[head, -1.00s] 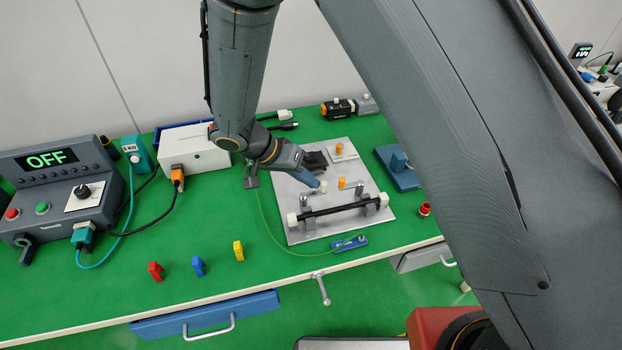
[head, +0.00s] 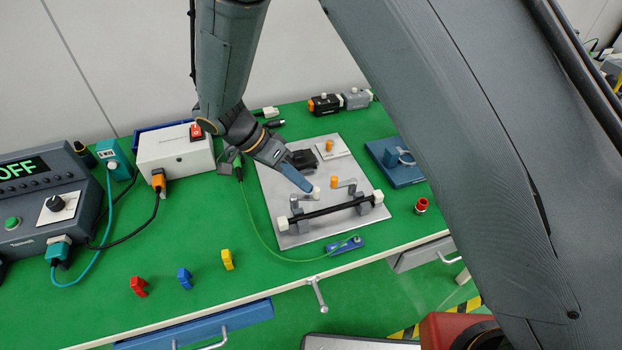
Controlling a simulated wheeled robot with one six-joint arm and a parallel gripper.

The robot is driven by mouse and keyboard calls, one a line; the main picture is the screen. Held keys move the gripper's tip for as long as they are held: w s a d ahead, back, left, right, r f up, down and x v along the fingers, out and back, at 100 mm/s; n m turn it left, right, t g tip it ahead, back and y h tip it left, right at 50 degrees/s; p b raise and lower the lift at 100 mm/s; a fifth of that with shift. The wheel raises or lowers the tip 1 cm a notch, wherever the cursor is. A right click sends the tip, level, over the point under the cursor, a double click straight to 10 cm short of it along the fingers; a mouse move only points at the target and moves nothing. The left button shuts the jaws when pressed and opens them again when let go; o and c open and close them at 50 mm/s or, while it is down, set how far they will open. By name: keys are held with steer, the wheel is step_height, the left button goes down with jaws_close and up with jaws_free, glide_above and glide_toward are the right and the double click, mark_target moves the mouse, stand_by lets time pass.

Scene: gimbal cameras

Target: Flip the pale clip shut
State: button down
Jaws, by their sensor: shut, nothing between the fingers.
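The pale clip shows as a lever with a whitish knob (head: 316,191) on a grey plate (head: 275,190). A black rod (head: 330,211) with white ends lies across grey holders at the front of that plate. My gripper (head: 309,188) is shut and empty, with its blue-grey fingers slanting down to the right. Its tip is right beside the pale knob; I cannot tell whether they touch. The clip's base is partly hidden by the gripper. A similar clip with an orange knob (head: 334,182) stands just to the right.
A blue block (head: 392,160) lies right of the plate and a small blue piece with a green cable (head: 345,244) in front. A white box (head: 175,152) stands left. Red, blue and yellow pieces (head: 184,278) lie near the front edge, with bare green bench around them.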

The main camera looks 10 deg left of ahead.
steer(key=m+g, duration=0.1)
steer(key=m, duration=0.1)
steer(key=m+g, duration=0.1)
steer(key=m, duration=0.1)
steer(key=s+m+g, duration=0.1)
steer(key=shift+d+m+g+y+b, duration=0.15)
steer(key=shift+m+g+y+b, duration=0.15)
steer(key=shift+m, duration=0.1)
steer(key=m+g+y, duration=0.1)
steer(key=m, duration=0.1)
steer(key=s+m+g+y+p, duration=0.1)
steer(key=m, duration=0.2)
steer(key=shift+g, duration=0.3)
steer(key=shift+w+a, duration=0.15)
steer(key=shift+a, duration=0.05)
steer(key=shift+w+a, duration=0.4)
steer(key=shift+a, duration=0.2)
steer(key=shift+w+b, duration=0.15)
steer(key=shift+b, duration=0.15)
